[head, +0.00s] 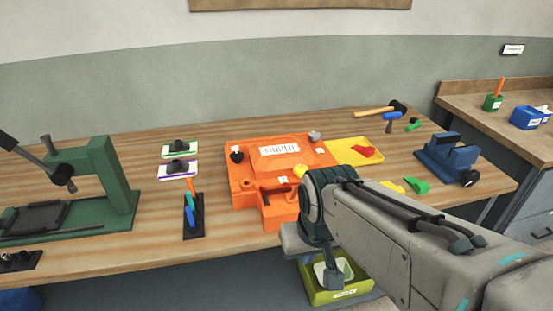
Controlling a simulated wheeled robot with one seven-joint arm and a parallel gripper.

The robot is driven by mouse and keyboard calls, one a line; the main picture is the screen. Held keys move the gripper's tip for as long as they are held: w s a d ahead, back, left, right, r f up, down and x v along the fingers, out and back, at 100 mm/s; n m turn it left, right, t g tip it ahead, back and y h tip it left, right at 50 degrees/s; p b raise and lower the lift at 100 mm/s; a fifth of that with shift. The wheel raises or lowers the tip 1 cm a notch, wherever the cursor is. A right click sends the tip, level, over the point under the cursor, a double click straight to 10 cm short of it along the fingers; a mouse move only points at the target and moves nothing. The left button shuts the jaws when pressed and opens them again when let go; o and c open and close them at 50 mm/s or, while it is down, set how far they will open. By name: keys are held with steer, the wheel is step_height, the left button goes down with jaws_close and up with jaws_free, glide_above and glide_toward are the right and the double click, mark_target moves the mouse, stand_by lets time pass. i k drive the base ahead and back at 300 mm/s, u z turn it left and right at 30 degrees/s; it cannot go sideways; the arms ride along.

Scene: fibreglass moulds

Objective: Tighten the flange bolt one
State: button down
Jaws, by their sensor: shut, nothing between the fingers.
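The orange mould (243,188) sits on the wooden bench at its middle, with a white lettered label on its raised top. A black knob-like bolt head (236,155) stands at its back left corner and a grey one (314,136) at its back right. I cannot read which is flange bolt one. Small white tags lie on its front part. My arm comes in from the lower right and bends down at the mould's right front. My gripper (331,268) is below that bend, shut and empty, apart from both bolt heads. My arm hides the mould's right front corner.
A green press (112,175) stands at left. A dark holder (194,230) with coloured tools is left of the mould. A yellow tray (345,147), a blue vise (447,155) and a mallet (380,111) are to the right. A green bin (345,293) sits below the bench edge.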

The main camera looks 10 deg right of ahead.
mark_target(236, 157)
steer(key=u, duration=0.45)
steer(key=k, duration=0.55)
steer(key=u, duration=1)
steer(key=i, duration=0.8)
steer(key=z, duration=0.7)
steer(key=i, duration=0.7)
steer(key=z, duration=0.75)
